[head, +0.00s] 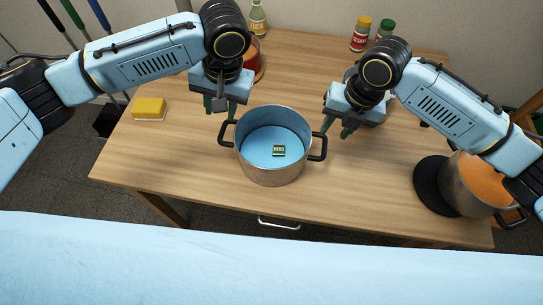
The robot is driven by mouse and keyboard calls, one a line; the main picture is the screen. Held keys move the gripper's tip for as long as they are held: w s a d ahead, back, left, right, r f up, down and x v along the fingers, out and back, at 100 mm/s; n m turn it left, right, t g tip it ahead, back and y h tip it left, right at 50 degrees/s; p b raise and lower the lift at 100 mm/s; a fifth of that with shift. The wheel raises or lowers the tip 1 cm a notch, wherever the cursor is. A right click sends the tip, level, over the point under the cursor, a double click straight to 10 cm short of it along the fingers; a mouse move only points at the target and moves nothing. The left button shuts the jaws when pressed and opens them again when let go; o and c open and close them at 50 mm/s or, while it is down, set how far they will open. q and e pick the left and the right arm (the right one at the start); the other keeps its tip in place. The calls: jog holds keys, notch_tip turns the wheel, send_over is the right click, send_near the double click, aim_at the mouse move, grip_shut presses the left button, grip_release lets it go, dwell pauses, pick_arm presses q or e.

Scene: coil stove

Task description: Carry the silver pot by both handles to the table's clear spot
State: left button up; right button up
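The silver pot (272,172) stands upright on the wooden table (180,165) near its middle. Its inside looks light blue, and a small green-and-white block (279,150) lies in it. It has a dark handle on the left (227,134) and one on the right (318,149). My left gripper (221,106) is above and behind the left handle, fingers pointing down, apart and empty. My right gripper (338,128) is behind and slightly right of the right handle, its fingers also apart with nothing between them.
A second pot (470,190) with orange contents stands at the right by a black round mat (430,184). A yellow sponge (149,107) lies at the left. A red-orange vessel (252,66) is partly hidden behind my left gripper. Bottles (258,20) and jars (360,36) line the back.

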jog(key=r, duration=0.4)
jog(key=shift+d, duration=0.4)
jog(key=shift+s, duration=0.15)
